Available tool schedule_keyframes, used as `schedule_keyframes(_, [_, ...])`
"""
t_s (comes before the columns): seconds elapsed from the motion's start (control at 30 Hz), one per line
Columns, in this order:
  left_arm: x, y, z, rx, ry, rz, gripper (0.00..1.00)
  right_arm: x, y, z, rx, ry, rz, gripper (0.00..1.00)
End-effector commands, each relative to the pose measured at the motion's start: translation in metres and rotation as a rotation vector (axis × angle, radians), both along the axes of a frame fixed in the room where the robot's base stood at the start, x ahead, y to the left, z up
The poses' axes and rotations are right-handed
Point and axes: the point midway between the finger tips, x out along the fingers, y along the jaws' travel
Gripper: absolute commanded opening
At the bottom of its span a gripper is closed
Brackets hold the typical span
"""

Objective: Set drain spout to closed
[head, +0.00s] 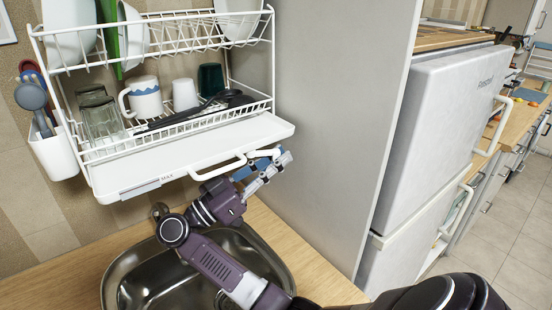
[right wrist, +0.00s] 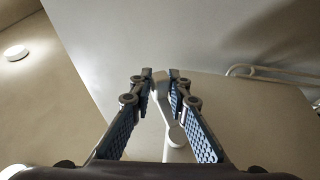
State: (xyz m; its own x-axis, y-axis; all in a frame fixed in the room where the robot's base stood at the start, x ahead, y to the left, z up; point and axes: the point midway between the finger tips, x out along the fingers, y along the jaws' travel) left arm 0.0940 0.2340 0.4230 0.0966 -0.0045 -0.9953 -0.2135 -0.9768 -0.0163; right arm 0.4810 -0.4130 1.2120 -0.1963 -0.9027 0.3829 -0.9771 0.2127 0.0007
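The white dish rack's drip tray (head: 190,158) is fixed on the wall above the sink. In the right wrist view, the drain spout (right wrist: 176,134) is a pale lever with a round end under the tray. It lies between the two fingers of my right gripper (right wrist: 160,74), with gaps showing at its sides. In the head view, my right gripper (head: 277,161) is at the tray's front right corner, its fingers apart. A white piece there, partly hidden by the fingers, may be the spout; I cannot tell. My left gripper is not in view.
A white loop handle (head: 218,168) sits on the tray front, just left of my right gripper. Cups, glasses and plates stand in the rack (head: 100,155) above. The metal sink (head: 130,268) is below. A tall grey panel (head: 335,120) stands close on the right.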

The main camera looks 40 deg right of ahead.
Motion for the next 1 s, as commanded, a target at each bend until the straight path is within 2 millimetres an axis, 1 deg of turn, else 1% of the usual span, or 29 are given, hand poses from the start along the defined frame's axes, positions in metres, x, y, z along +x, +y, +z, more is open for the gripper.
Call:
schedule_keyframes(0.03, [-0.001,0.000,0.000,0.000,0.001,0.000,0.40,0.000,0.000,0.000,0.000,0.000,0.000,0.03])
schedule_keyframes(0.07, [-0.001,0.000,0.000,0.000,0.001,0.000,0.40,0.000,0.000,0.000,0.000,0.000,0.000,0.00])
schedule_keyframes(0.27, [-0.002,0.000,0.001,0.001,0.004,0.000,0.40,0.000,0.000,0.000,0.001,0.000,0.003,0.00])
schedule_keyframes(0.43, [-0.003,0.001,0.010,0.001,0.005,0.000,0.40,0.001,-0.001,0.002,0.002,0.002,0.041,0.00])
schedule_keyframes(1.0, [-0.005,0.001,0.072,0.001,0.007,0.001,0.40,0.019,-0.008,0.003,0.005,0.005,0.393,0.00])
